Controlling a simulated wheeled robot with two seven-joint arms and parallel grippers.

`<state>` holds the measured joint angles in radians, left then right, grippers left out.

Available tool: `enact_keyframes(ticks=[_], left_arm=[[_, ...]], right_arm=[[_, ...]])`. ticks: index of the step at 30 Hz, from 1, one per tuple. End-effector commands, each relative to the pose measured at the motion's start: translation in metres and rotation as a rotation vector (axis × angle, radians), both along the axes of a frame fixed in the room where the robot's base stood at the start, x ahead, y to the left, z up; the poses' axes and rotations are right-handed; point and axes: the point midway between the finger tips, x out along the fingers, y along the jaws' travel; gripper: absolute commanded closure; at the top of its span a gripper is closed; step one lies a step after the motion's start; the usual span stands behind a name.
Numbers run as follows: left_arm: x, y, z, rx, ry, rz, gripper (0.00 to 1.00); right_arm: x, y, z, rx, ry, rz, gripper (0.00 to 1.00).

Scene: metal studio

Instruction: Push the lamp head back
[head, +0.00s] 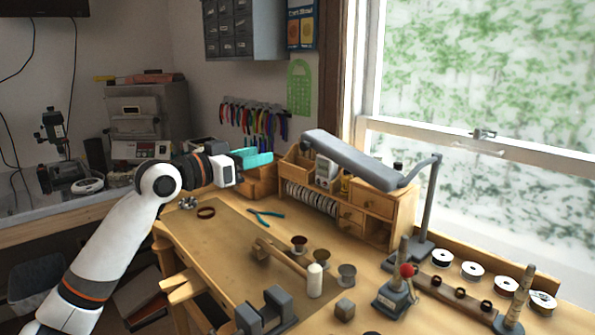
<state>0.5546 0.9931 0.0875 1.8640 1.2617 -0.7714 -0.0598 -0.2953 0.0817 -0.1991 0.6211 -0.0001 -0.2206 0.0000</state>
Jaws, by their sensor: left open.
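The lamp's long grey head (350,158) slants across the picture above the wooden organizer, its far end to the left and its near end to the right. A bent grey arm joins the near end to an upright lamp post (430,205) beside the window. My left gripper (258,158), with teal fingers, is open and empty. It is to the left of the head's far end, with a visible gap in the picture; the depth between them is hard to judge. My right gripper is not in view.
The wooden organizer (350,212) stands under the lamp head. A hammer (290,258), small cups, pliers (265,216) and a grey vise (265,312) are on the workbench (215,240). White spools (472,268) line the window side.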

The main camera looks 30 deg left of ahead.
Motion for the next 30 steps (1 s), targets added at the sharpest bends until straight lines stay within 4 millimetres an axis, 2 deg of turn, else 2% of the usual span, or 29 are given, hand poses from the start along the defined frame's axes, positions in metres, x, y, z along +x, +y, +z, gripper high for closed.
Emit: enact_keyframes(ticks=[1,5,15,21,30], left_arm=[[0.001,0.0,-0.005,0.0,-0.001,0.0,0.57],[0.01,-0.003,-0.001,-0.003,-0.002,-0.001,0.57],[0.072,-0.025,0.001,-0.007,-0.002,-0.002,0.57],[0.101,-0.035,-0.001,-0.003,0.0,0.0,0.57],[0.113,-0.04,-0.004,0.001,0.0,0.0,0.57]], right_arm=[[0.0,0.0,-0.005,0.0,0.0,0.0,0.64],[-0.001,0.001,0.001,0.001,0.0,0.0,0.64],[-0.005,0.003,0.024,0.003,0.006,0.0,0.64],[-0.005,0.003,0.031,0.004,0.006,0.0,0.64],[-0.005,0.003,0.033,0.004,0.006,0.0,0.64]])
